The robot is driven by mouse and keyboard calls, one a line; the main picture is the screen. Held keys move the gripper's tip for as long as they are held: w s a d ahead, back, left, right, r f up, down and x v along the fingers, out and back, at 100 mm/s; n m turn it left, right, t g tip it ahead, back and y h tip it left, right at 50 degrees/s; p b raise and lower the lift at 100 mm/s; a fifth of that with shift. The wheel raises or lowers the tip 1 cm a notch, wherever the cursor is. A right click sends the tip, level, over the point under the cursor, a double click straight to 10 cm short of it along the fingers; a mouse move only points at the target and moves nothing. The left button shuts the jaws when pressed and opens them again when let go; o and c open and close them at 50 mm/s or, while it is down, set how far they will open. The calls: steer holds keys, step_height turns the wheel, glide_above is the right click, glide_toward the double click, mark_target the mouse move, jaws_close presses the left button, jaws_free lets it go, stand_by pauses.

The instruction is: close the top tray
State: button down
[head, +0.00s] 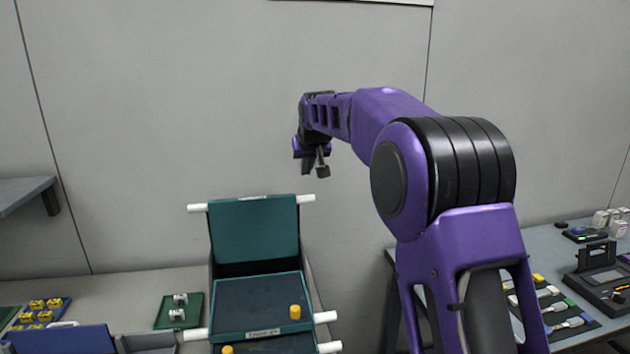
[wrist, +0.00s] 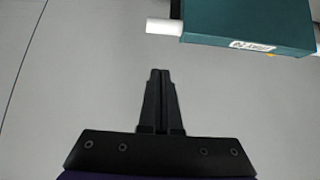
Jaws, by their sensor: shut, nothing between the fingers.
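The top tray (head: 255,232) is a dark green panel. It stands tilted up, nearly upright, at the back of a tray stack, with white rods sticking out at both upper corners. In the wrist view its labelled edge (wrist: 245,35) and one white rod (wrist: 163,27) show at the upper right. My gripper (head: 321,173) is above and to the right of the raised tray, apart from it. In the wrist view my gripper (wrist: 160,72) has its fingers together and holds nothing. The tray's right rod (head: 306,199) lies below the fingers in the head view.
A lower tray (head: 250,302) with a yellow-orange knob (head: 295,312) lies flat, with white rods at its front corners. A small green mat (head: 180,311) holds fittings on the left table. A right table (head: 590,234) bears devices. Grey wall stands behind.

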steer(key=shift+w+a+f, duration=0.1)
steer(key=shift+w+f, duration=0.3)
steer(key=shift+f, duration=0.8)
steer(key=shift+w+a+f, duration=0.1)
steer(key=shift+w+f, duration=0.35)
steer(key=shift+f, duration=0.75)
steer(key=shift+w+a+f, duration=0.1)
steer(key=shift+w+f, duration=0.3)
steer(key=shift+f, duration=0.8)
steer(key=shift+s+f, duration=0.1)
